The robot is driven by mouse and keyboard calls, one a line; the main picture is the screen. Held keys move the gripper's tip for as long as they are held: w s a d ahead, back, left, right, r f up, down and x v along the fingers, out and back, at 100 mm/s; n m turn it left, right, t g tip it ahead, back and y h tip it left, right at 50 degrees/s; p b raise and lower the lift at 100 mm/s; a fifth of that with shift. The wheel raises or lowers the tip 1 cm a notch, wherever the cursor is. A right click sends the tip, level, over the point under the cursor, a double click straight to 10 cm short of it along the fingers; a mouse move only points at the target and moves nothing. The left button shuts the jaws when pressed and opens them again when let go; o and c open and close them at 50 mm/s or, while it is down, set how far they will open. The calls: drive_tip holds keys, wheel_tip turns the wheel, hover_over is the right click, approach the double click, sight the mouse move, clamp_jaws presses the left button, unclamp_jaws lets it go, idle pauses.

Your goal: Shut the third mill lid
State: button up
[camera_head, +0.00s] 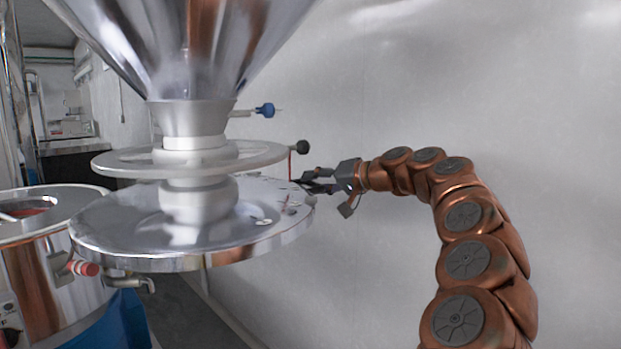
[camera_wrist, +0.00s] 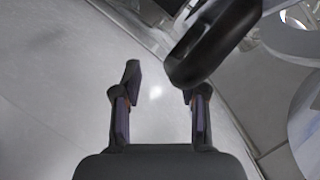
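The mill shows a shiny metal hopper (camera_head: 190,45) above a pale round plate (camera_head: 125,163) and a wider polished metal disc (camera_head: 120,232). Which part is the third lid I cannot tell for certain. A black knob (camera_head: 302,147) sits on a thin rod at the plate's right side. My gripper (camera_head: 308,181) is at the disc's right edge, a little below this knob. In the wrist view my gripper (camera_wrist: 162,85) has its fingers apart with nothing between them. A dark rounded bar or knob (camera_wrist: 205,45) is just beyond the right finger; contact is unclear.
A blue knob (camera_head: 265,110) on a rod sticks out behind the hopper's neck. A metal drum (camera_head: 45,265) with a red-tipped handle (camera_head: 84,268) stands at lower left. A plain grey wall (camera_head: 450,90) is behind my arm.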

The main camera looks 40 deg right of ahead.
drive_tip(key=shift+d, duration=0.2)
idle(0.4)
drive_tip(key=b+v, duration=0.1)
drive_tip(key=v, duration=0.7)
drive_tip(key=shift+s+a, duration=0.25)
drive_tip(key=shift+s, duration=0.2)
idle(0.5)
drive_tip(key=shift+r+b, duration=0.1)
drive_tip(key=shift+b, duration=0.25)
